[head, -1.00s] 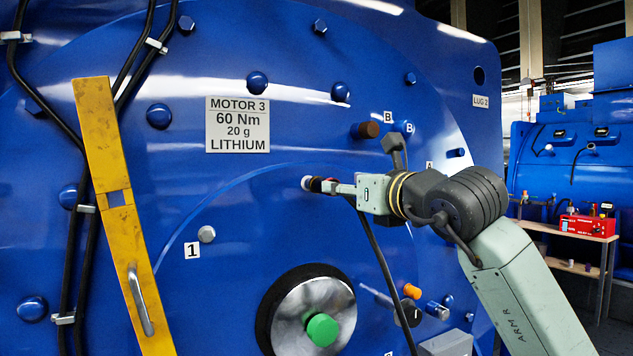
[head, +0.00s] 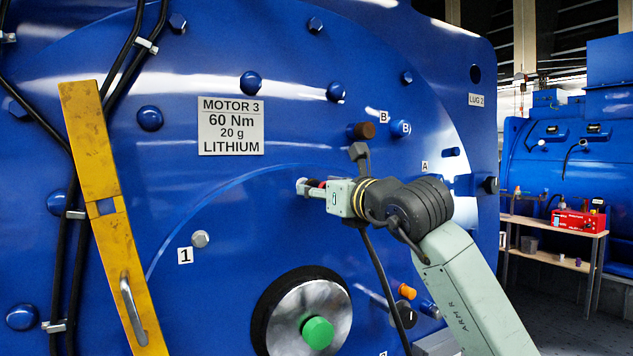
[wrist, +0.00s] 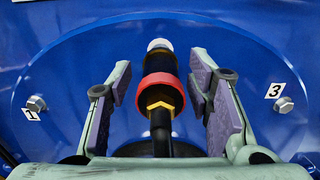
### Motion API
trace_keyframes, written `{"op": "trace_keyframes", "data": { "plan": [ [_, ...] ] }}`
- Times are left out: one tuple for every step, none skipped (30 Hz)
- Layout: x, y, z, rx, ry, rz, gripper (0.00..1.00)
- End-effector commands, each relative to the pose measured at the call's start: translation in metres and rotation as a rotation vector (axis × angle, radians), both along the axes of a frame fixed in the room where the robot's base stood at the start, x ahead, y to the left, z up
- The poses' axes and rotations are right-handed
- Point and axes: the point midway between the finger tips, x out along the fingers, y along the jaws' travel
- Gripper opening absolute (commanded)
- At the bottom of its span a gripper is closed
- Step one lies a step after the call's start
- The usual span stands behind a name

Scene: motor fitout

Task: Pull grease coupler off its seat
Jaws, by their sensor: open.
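The grease coupler (wrist: 160,85) points away from me in the wrist view. It has a black body, a red ring, a brass-coloured hex part and a pale end at the blue motor face. My gripper (wrist: 160,76) is open, with one purple-padded finger on each side of the coupler. Gaps show between the pads and the coupler. In the head view my gripper (head: 314,189) is at the coupler, whose pale end (head: 302,187) shows at the motor face, and its fingers hide much of it. A black hose (head: 378,275) hangs below the gripper.
Bolts marked 1 (wrist: 36,103) and 3 (wrist: 282,104) flank the coupler. A green-centred shaft hub (head: 318,332) sits below my gripper. A yellow bar (head: 90,130) stands at the left. Fittings and an orange cap (head: 407,291) are at lower right.

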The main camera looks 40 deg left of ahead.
Motion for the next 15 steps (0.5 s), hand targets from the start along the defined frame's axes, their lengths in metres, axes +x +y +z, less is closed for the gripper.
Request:
{"op": "trace_keyframes", "data": {
  "plan": [
    [0.003,0.007,0.002,-0.002,0.001,0.000,0.46],
    [0.005,0.010,0.002,-0.001,0.002,-0.001,0.46],
    [0.006,0.015,0.002,-0.001,0.000,0.000,0.46],
    [0.007,0.018,0.001,-0.002,0.001,0.000,0.46],
    [0.009,0.021,0.001,-0.001,0.002,0.000,0.46],
    [0.010,0.024,0.001,-0.001,0.002,0.000,0.46],
    [0.011,0.026,0.001,-0.001,0.001,0.000,0.46],
    [0.012,0.028,0.001,0.000,0.001,0.000,0.46],
    [0.013,0.030,0.001,0.000,0.001,0.000,0.46],
    [0.013,0.031,0.001,-0.001,0.001,0.000,0.46],
    [0.014,0.033,0.000,-0.001,0.000,-0.001,0.46],
    [0.014,0.034,0.000,-0.001,0.000,-0.001,0.46],
    [0.015,0.034,0.000,-0.001,0.000,-0.001,0.46],
    [0.015,0.035,0.000,-0.001,0.000,-0.001,0.46],
    [0.015,0.035,0.000,-0.001,0.000,-0.001,0.46]
  ]
}}
